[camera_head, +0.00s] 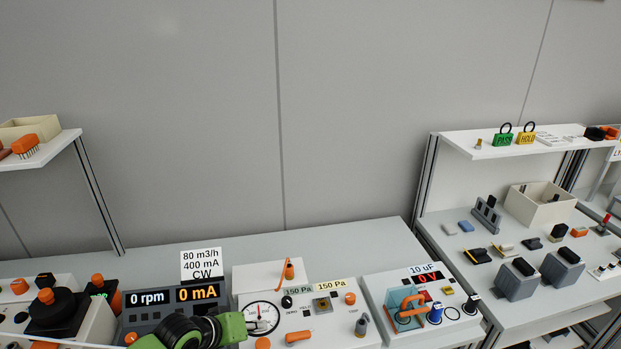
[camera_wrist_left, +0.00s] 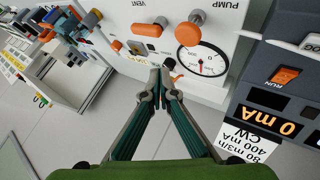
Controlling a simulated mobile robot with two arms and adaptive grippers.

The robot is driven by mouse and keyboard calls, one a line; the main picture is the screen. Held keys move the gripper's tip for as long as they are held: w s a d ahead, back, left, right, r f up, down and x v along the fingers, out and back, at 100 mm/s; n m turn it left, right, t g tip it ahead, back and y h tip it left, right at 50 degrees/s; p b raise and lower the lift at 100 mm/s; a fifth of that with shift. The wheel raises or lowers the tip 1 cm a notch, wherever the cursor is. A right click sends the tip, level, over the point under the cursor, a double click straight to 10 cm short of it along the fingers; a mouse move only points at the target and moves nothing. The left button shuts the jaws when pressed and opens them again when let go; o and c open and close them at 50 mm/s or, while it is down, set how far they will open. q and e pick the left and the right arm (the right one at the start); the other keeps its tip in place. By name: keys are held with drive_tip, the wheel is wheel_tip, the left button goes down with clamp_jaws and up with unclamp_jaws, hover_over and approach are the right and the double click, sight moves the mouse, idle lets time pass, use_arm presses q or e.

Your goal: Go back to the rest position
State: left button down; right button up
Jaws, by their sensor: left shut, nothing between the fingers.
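My left gripper (camera_head: 256,321) comes in low in the head view, its green wrist in front of the gauge panel (camera_head: 291,330). Whether the tips touch the panel cannot be told. My right gripper is in neither view.
The meter box (camera_head: 170,302) reads 0 rpm and 0 mA, left of the gauge panel. The 10 uF box (camera_head: 430,298) stands right of it. Another bench (camera_head: 500,235) with a shelf (camera_head: 480,150) is at the right. A shelf (camera_head: 50,145) juts in at the left.

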use_arm(q)
drive_tip(key=s+d+f+m+g, duration=0.1)
drive_tip(key=s+d+m, duration=0.15)
drive_tip(key=s, duration=0.35)
drive_tip(key=s+d+f+m+g, duration=0.1)
drive_tip(key=s+d, duration=0.3)
drive_tip(key=s, duration=0.3)
drive_tip(key=s+a+r+g+y, duration=0.1)
drive_tip(key=s+a+y, duration=0.1)
drive_tip(key=s+a, duration=0.5)
drive_tip(key=s+a+r+g+y, duration=0.1)
drive_tip(key=s+a+y, duration=0.2)
drive_tip(key=s, duration=0.8)
wheel_tip(320, 180, down, 30)
drive_tip(key=s+m+g+b, duration=0.1)
drive_tip(key=g+b, duration=0.1)
drive_tip(key=b, duration=0.3)
drive_tip(key=s+a+f+b, duration=0.2)
drive_tip(key=s+f+b, duration=0.2)
drive_tip(key=s+f, duration=1.3)
wheel_tip(320, 180, down, 4)
drive_tip(key=shift+s+a+f+g, duration=0.2)
drive_tip(key=shift+s+a+g, duration=0.15)
drive_tip(key=shift+g, duration=0.05)
